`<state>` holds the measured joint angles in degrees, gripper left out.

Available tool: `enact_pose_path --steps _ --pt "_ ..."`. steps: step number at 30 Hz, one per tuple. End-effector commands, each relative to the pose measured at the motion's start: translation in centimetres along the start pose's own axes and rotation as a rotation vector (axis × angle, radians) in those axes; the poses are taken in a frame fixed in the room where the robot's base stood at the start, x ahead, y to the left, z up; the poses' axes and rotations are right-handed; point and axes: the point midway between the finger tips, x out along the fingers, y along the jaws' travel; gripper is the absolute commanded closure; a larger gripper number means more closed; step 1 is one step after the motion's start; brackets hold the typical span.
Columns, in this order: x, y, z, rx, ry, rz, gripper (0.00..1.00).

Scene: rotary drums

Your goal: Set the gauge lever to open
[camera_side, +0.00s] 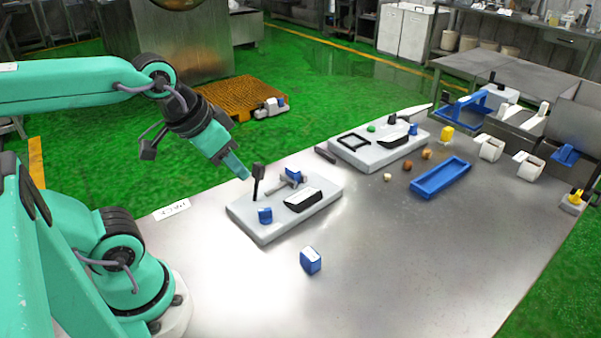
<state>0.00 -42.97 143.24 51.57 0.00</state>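A light grey panel (262,232) lies on the steel table near my arm. A black lever (257,178) stands nearly upright at its back left. A grey handle (288,181) with a blue block (294,174) sits to the right of it. A blue knob (265,215) and a black-framed white plate (303,199) are at the front. I cannot read any labels, so which part is the gauge lever is not certain. My gripper (245,175) points down and right, its tip just left of the black lever's top. Contact and finger opening are unclear.
A second grey panel (350,154) with a black frame and green button lies farther back. A blue box (311,260) stands in front of the near panel. A blue tray (441,178) and small brown balls lie to the right. The front right of the table is clear.

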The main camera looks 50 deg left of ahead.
Motion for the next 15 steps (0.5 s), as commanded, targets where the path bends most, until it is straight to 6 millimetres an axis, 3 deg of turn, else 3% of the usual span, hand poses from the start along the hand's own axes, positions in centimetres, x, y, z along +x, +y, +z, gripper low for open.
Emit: enact_pose_path --steps 7,12,15 --pt "0.0 0.0 0.0 0.0 0.0 0.0 0.65" --pt "0.0 -0.07 -0.16 -0.001 -0.003 -0.001 0.97" --pt "0.05 -0.25 -0.59 -0.003 -0.012 -0.005 1.0"
